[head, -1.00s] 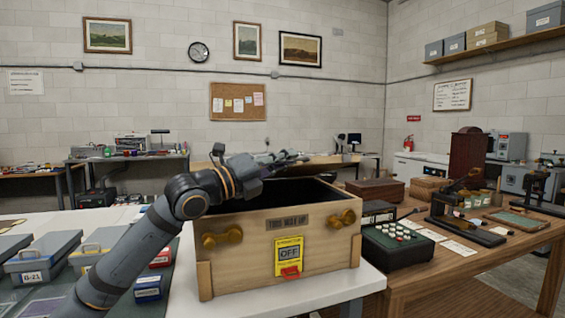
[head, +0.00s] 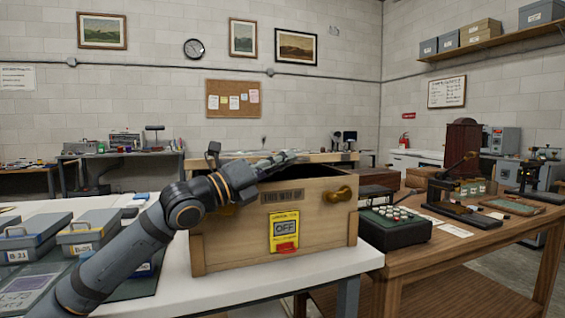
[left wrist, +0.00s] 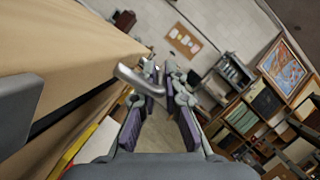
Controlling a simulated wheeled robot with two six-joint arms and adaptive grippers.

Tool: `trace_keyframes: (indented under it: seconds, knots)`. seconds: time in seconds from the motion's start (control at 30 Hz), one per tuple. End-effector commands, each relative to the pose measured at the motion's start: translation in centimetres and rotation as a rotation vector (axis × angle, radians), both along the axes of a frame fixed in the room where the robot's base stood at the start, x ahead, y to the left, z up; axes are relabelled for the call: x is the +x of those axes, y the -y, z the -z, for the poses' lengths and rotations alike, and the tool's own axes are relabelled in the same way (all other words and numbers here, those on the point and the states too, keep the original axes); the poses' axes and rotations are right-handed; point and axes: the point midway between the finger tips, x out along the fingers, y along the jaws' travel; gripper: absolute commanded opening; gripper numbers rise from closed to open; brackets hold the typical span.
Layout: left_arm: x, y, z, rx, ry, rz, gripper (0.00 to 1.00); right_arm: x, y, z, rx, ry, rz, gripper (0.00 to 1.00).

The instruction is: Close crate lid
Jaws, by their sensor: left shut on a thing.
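A wooden crate (head: 222,248) stands on the white table in the head view, with a yellow OFF label and brass-coloured handles on its front. Its lid (head: 330,157) is up, and a dark opening (head: 318,172) shows between lid and box. My left gripper (head: 285,158) reaches over the crate from the left. In the left wrist view my left gripper (left wrist: 160,85) is shut on a grey metal bar handle (left wrist: 138,80) beside the wooden lid (left wrist: 60,45). My left arm hides part of the crate's left front. My right gripper is not in view.
Grey lidded boxes (head: 88,232) lie on the table at left. A dark button box (head: 395,229) stands just right of the crate. A wooden bench (head: 490,245) with instruments is further right. The white table front (head: 240,284) is clear.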

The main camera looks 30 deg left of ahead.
Motion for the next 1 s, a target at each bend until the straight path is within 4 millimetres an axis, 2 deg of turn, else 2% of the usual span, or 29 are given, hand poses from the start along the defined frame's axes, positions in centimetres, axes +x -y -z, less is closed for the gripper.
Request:
trace_keyframes:
  seconds: [0.3,0.33,0.4,0.83,0.93,1.0]
  knots:
    - [0.0,-0.1,0.0,0.003,0.001,-0.003,0.0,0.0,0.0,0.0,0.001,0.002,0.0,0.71]
    - [0.0,-0.1,0.0,0.003,0.001,-0.003,0.12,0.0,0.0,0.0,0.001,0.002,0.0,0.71]
    - [0.0,-0.1,0.0,0.003,0.001,-0.003,0.19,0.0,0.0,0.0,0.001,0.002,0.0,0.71]
    - [0.0,-0.1,-0.1,0.0,0.002,-0.002,0.19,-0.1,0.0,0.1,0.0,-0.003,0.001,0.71]
    - [0.0,-0.1,-0.8,-0.009,-0.006,-0.001,0.19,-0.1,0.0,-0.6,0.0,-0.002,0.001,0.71]
    - [0.1,-0.2,-2.0,-0.026,-0.017,-0.001,0.19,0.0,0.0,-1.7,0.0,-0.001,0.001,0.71]
